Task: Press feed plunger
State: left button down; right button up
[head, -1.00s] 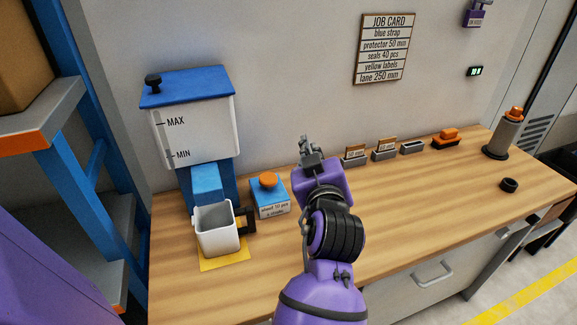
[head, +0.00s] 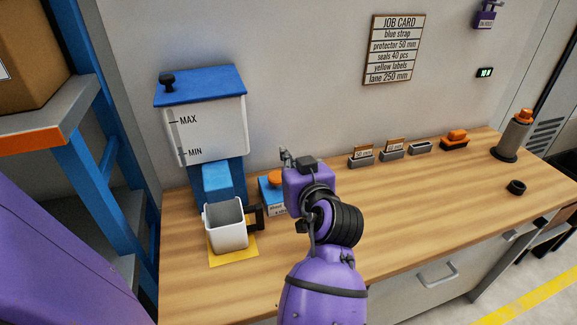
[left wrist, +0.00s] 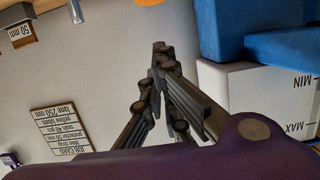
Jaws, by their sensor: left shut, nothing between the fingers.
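The feed plunger is an orange knob (head: 275,178) on a small blue box (head: 266,196) with a white label. My arm partly hides both in the head view. An orange edge (left wrist: 149,2), likely the knob, shows at the top of the left wrist view. My left gripper (head: 287,156) is at the knob's upper right, against the wall behind; I cannot tell if they touch. Its fingers (left wrist: 160,48) look closed and empty in the left wrist view. The white dispenser (head: 213,130) with blue lid stands to the left. My right gripper is not in view.
A grey-white mug (head: 227,227) stands on a yellow mat (head: 236,254) under the dispenser's chute. The bench middle is clear.

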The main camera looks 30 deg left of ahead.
pick_arm(q)
jog(key=p, duration=0.1)
send_over(277, 181)
jog(key=d, duration=0.1)
jog(key=f, duration=0.1)
jog(key=w+f, duration=0.1)
jog(key=f, duration=0.2)
jog(key=shift+w+a+f, duration=0.15)
jog(key=shift+a+f, duration=0.1)
jog(key=shift+f, duration=0.55)
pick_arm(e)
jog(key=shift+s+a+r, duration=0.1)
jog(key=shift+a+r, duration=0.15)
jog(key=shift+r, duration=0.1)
